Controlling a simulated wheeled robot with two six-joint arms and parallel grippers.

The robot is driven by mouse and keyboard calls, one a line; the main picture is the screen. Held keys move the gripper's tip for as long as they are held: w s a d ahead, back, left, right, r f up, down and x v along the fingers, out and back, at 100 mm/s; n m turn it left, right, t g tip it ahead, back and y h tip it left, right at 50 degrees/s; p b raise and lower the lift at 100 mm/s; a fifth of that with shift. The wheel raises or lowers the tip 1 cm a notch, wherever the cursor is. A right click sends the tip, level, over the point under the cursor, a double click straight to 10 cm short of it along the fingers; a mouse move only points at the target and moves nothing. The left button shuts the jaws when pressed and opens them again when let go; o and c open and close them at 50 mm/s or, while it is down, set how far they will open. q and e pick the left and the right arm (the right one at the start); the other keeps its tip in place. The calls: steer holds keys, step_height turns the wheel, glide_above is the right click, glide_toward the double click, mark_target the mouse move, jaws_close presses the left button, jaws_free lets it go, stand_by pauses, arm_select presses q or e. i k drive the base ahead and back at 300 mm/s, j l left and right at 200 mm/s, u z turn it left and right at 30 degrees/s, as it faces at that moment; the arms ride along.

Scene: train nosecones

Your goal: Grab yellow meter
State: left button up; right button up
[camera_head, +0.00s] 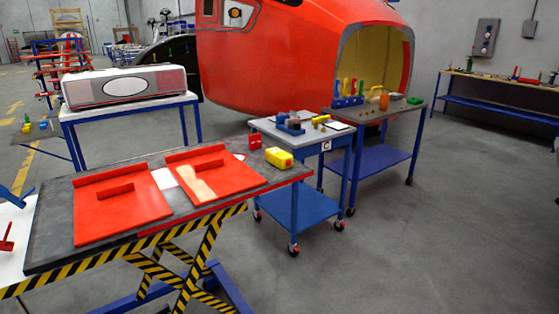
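A small blocky yellow object (280,158), which looks like the yellow meter, lies near the right end of the dark-topped lift table (215,203). Its end nearer the camera has a pale or greyish face; details are too small to read. Neither of my grippers shows in this view, and nothing is seen touching the yellow object.
Two red panels (120,212) (222,180) lie on the lift table, with a small red block (255,141) beyond the yellow object. Blue-framed carts (299,140) (372,111) with tools stand behind. A large red nosecone (290,65) stands further back. Floor at right is clear.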

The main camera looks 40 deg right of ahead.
mark_target(278, 157)
steer(key=i+l+z, duration=0.1)
steer(key=i+z, duration=0.4)
steer(key=i, duration=0.4)
